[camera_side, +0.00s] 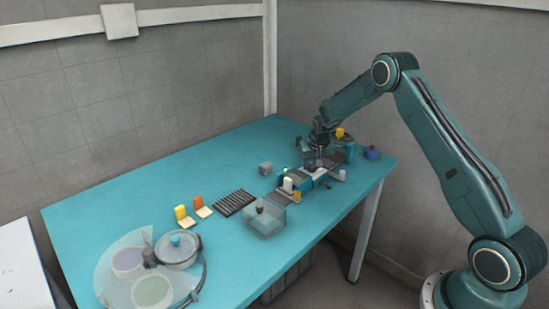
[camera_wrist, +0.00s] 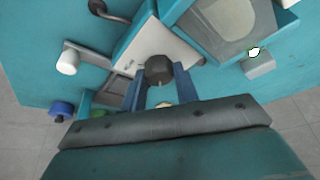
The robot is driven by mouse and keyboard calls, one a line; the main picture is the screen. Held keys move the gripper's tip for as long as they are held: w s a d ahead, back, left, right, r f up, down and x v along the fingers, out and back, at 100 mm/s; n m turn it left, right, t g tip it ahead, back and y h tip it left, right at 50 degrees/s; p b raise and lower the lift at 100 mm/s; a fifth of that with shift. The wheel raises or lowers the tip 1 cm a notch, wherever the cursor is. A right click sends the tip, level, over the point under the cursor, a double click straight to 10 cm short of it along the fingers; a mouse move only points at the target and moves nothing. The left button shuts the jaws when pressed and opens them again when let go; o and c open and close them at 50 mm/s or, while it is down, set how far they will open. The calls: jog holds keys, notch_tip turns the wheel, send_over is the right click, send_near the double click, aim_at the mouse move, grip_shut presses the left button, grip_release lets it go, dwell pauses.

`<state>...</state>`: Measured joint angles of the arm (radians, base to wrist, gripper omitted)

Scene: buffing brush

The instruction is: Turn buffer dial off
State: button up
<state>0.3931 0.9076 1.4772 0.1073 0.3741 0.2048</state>
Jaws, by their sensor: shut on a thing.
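The buffer dial is a dark round knob (camera_wrist: 158,70) on a white-topped teal housing (camera_wrist: 168,42) in the wrist view. My gripper (camera_wrist: 159,84) reaches it from below in the picture, with one blue finger on each side, shut on the knob. A pale spot shows between the fingers just below the knob; I cannot tell what it is. In the side view my gripper (camera_side: 319,152) is down at the equipment at the table's far right end. The dial cannot be made out there.
The teal table (camera_side: 160,185) has clear room at left centre. A grey cube (camera_side: 265,168), black ribbed rack (camera_side: 234,202), transparent box (camera_side: 264,219) and round clear tray (camera_side: 118,277) with pots stand on it.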

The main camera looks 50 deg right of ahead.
jog(key=m+h, duration=0.1)
jog(key=m, duration=0.2)
jog(key=shift+w+a+m+g, duration=0.1)
jog(key=shift+m+g, duration=0.2)
jog(key=shift+g, duration=0.1)
jog(key=m+g, duration=0.1)
jog(key=m, duration=0.3)
jog(key=shift+g, duration=0.3)
jog(key=o, duration=1)
jog(key=shift+h, duration=0.3)
jog(key=shift+r, duration=0.15)
jog(key=shift+v, duration=6.8)
